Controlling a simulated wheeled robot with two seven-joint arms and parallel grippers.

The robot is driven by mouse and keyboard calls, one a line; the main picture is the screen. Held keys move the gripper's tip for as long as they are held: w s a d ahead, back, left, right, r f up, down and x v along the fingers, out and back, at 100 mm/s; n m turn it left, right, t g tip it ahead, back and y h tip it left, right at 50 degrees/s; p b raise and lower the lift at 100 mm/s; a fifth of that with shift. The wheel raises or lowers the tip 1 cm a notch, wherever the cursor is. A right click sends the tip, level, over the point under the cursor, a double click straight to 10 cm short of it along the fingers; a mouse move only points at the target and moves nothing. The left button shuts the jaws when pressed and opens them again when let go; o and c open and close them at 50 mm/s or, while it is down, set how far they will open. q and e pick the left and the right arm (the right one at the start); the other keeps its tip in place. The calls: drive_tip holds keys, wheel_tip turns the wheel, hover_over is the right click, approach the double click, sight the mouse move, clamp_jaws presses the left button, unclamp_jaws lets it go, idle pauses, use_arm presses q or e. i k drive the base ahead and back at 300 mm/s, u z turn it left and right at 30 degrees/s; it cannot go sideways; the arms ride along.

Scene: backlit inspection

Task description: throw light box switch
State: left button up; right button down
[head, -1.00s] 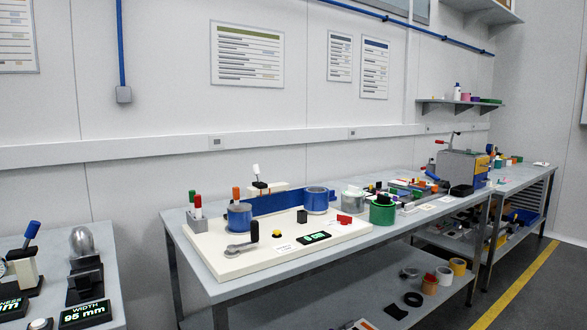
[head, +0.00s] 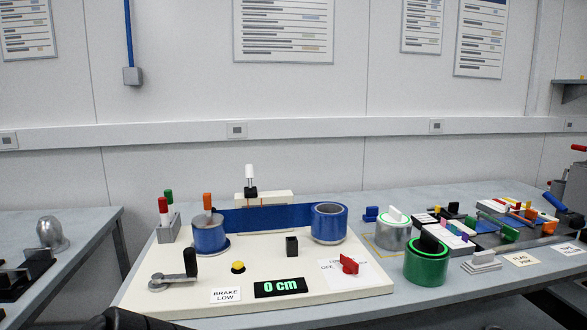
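A red switch-like knob (head: 348,264) stands on a white label (head: 362,276) at the right of a cream board (head: 210,285) on the bench. Part of the label's print reads "OFF"; the rest is too small or covered by the knob. I cannot tell whether this cream board is the light box or which way the switch is set. Neither gripper shows. A dark shape at the bottom left edge looks like part of my own arm.
A green roll (head: 428,262) stands right of the board. Another table (head: 85,232) is at left.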

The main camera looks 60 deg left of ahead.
sight(248, 168)
drive_tip(key=u, duration=1.85)
